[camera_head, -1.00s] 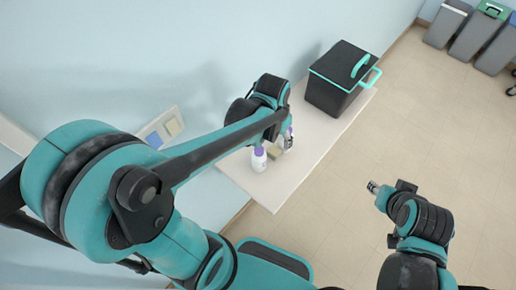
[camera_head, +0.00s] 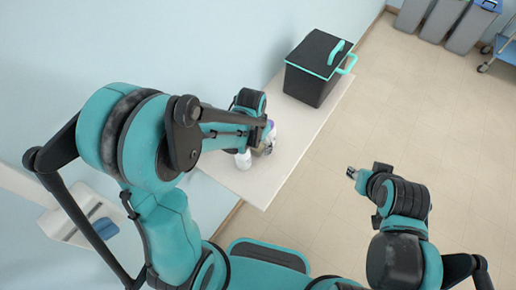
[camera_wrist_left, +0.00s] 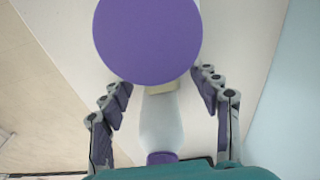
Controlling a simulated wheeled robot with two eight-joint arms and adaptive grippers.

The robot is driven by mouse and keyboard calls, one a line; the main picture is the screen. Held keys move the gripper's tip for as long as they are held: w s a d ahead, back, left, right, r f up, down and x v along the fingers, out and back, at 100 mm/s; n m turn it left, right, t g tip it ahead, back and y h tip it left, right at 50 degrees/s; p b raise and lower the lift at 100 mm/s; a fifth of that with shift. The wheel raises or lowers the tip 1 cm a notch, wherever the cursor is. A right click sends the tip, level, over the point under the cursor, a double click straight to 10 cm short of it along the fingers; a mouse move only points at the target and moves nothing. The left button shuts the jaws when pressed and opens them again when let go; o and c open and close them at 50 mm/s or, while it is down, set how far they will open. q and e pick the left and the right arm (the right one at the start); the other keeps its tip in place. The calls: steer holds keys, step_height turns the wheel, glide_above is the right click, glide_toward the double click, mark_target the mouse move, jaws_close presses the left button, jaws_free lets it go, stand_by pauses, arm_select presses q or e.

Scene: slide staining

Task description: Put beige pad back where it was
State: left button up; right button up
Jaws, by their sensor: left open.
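A beige block, likely the beige pad (camera_wrist_left: 162,87), shows in the left wrist view, mostly hidden behind a large purple round top (camera_wrist_left: 148,40). A white bottle (camera_wrist_left: 160,125) with a purple cap (camera_wrist_left: 161,158) lies in line below it, between my fingers in that picture. My left gripper (camera_wrist_left: 165,95) is open, its fingers spread on both sides, and I see no grip on anything. In the head view my left gripper (camera_head: 266,147) is over the narrow table, beside a white bottle (camera_head: 243,160). My right gripper (camera_head: 352,173) is away from the table over the floor; its jaws are too small to read.
The pale table (camera_head: 266,187) stands along the wall. A black box with teal handles (camera_head: 316,68) stands at its far end. Grey bins (camera_head: 468,28) and a blue cart (camera_head: 508,48) are far off; the floor is open.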

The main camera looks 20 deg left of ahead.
arm_select(q)
steer(key=shift+c, duration=0.4)
steer(key=c, duration=0.9)
steer(key=shift+c, duration=0.2)
